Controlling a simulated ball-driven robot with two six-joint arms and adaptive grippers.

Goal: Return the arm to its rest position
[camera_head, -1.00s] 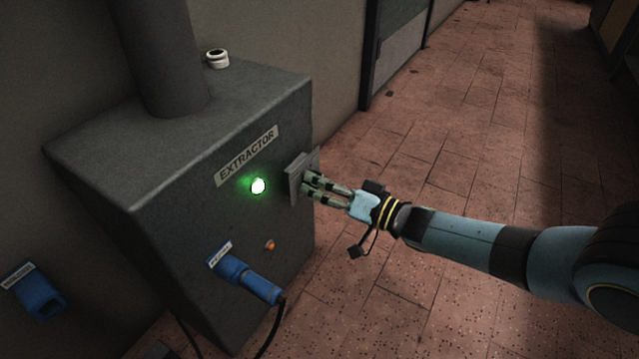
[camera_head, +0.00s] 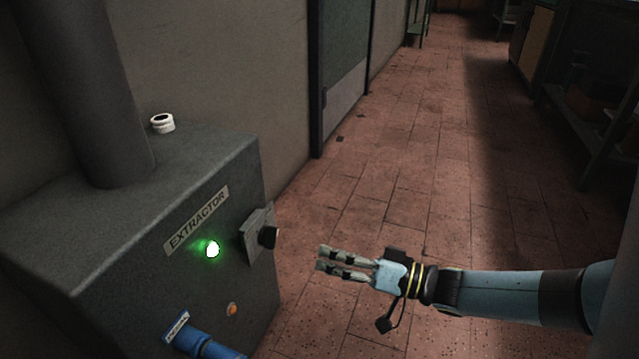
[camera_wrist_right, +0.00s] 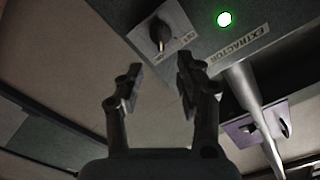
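My right gripper (camera_head: 322,259) is off to the right of the extractor box in the head view, in open air over the floor, with nothing between its fingers. In the right wrist view its two fingers (camera_wrist_right: 158,88) stand apart. The extractor box (camera_head: 95,255) is dark grey with a lit green lamp (camera_head: 212,249). A black knob (camera_head: 268,237) on a grey plate (camera_head: 252,240) sits at its right edge; the knob also shows in the right wrist view (camera_wrist_right: 160,33), apart from the fingers. My left gripper is not in view.
A blue plug (camera_head: 205,345) sits low on the box, near a small orange light (camera_head: 231,309). A white cap-like piece (camera_head: 162,123) stands on top, beside the thick pipe (camera_head: 80,90). Tiled floor (camera_head: 400,170) lies clear to the right; shelving (camera_head: 590,130) stands far right.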

